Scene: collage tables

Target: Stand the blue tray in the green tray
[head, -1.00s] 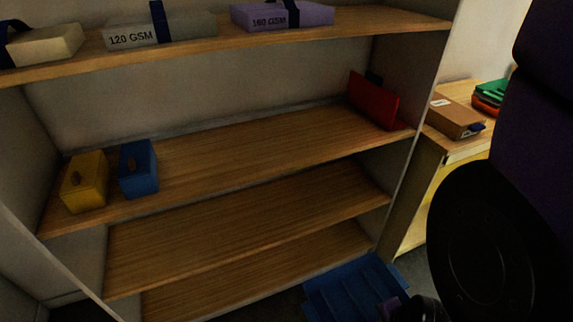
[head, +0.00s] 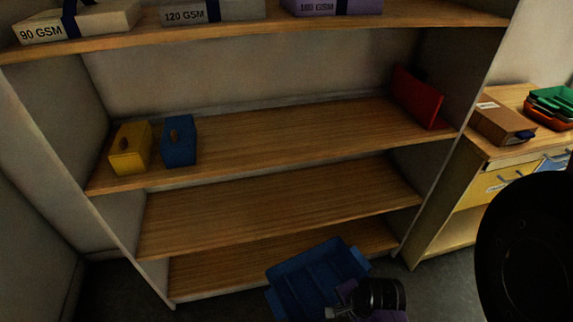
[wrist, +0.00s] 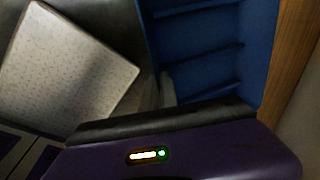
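The blue tray (head: 300,277), with ridges across its floor, hangs tilted in front of the shelf's lower boards at the bottom of the head view. My gripper (head: 343,293) is at its right edge and appears shut on it; the fingertips are small and partly hidden. The blue tray also fills the upper middle of the wrist view (wrist: 200,50), and the fingers are not clear there. The green tray (head: 552,97) is at the far right on the side table, lying on an orange-red tray, well apart from the blue one.
A wooden shelf unit (head: 300,130) holds a yellow box (head: 127,155), a blue box (head: 179,148) and a red upright item (head: 416,97). A brown box (head: 500,122) lies on the side table, left of the green tray. The middle shelf is mostly clear.

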